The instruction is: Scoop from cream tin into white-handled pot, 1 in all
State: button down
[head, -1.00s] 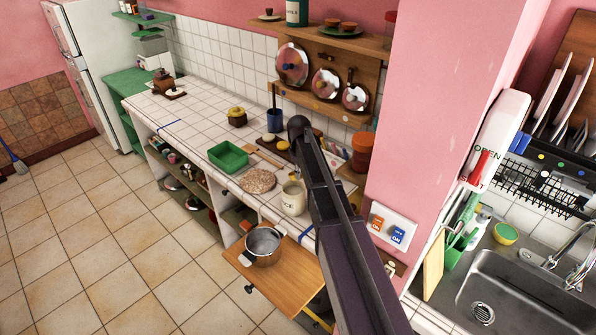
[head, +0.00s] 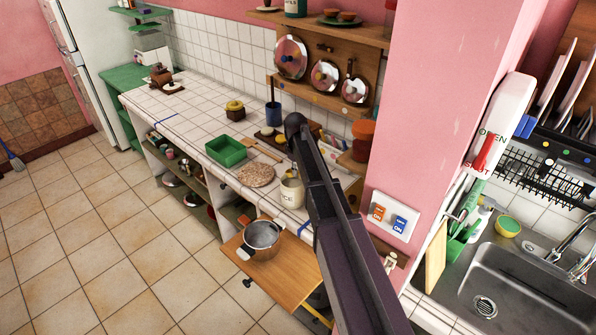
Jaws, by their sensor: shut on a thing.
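The cream tin (head: 291,192) stands upright near the front edge of the tiled counter, with dark lettering ending in "ICE" on its side. The steel pot (head: 262,237) has pale, whitish handles and stands open on a wooden board below the counter front. Its inside looks grey, and I cannot tell whether anything lies in it. My dark arm crosses the view just right of the tin and covers part of the counter. My gripper is out of sight, so what it holds does not show.
A round speckled board (head: 256,174) and a green tray (head: 226,152) lie left of the tin. The pull-out board (head: 292,277) juts out over the floor. A pink pillar (head: 425,110) stands at right, beside the sink (head: 520,275).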

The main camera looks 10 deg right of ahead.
jog(key=shift+w+a+f+b, duration=0.15)
jog(key=shift+f+b, duration=1.85)
jog(key=shift+f, duration=0.2)
jog(key=shift+r, duration=0.1)
jog(key=shift+r+p, duration=3.8)
jog(key=shift+p, duration=0.2)
jog(key=shift+f+b, duration=0.4)
jog(key=shift+b, duration=0.05)
jog(key=shift+a, duration=0.15)
